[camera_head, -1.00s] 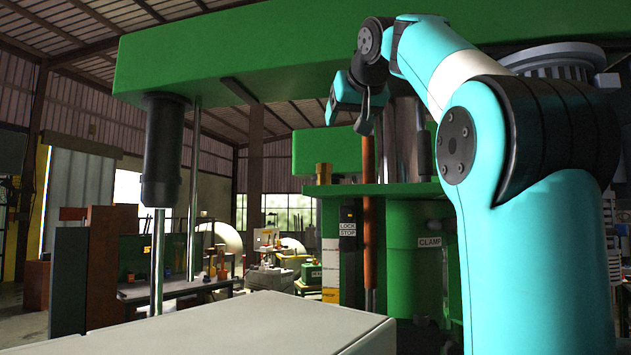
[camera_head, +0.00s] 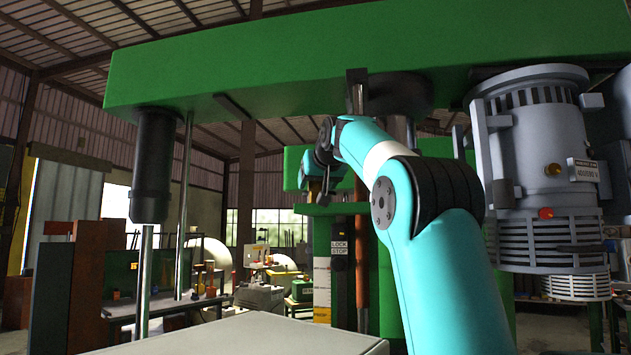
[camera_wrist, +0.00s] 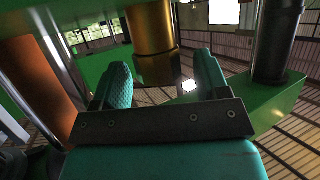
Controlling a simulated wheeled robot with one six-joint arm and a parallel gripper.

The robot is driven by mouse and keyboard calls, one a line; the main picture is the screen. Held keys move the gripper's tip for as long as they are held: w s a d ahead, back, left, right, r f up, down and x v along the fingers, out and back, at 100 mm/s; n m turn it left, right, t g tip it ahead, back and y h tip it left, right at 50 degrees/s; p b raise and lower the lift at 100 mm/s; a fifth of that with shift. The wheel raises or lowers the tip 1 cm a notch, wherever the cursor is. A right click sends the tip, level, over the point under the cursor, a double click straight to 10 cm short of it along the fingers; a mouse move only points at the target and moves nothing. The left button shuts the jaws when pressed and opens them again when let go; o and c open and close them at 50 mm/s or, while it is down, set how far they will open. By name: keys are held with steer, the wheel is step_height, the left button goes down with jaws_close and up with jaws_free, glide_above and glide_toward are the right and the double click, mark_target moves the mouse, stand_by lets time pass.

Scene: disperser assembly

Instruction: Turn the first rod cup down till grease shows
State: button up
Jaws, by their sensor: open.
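A brass cup (camera_wrist: 153,42) hangs in the upper middle of the wrist view, with a wider rim at its lower end. My gripper (camera_wrist: 161,66) has its two green ribbed fingers apart, one to each side of the cup's lower end. The cup appears to lie beyond or between the fingertips, and I see no clear contact. In the head view my gripper (camera_head: 318,178) is at the left end of my arm, over the brass piece (camera_head: 314,187), which is partly hidden. No grease is visible.
A copper-coloured rod (camera_head: 361,260) stands just right of my gripper, also close by in the wrist view (camera_wrist: 38,72). The green beam (camera_head: 300,65) spans overhead. A grey motor (camera_head: 540,150) hangs right of my arm. A dark cylinder (camera_head: 155,165) hangs at left.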

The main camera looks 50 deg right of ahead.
steer(key=shift+w+d+f, duration=0.25)
steer(key=shift+w+d, duration=0.1)
steer(key=shift+w, duration=0.1)
steer(key=c, duration=0.9)
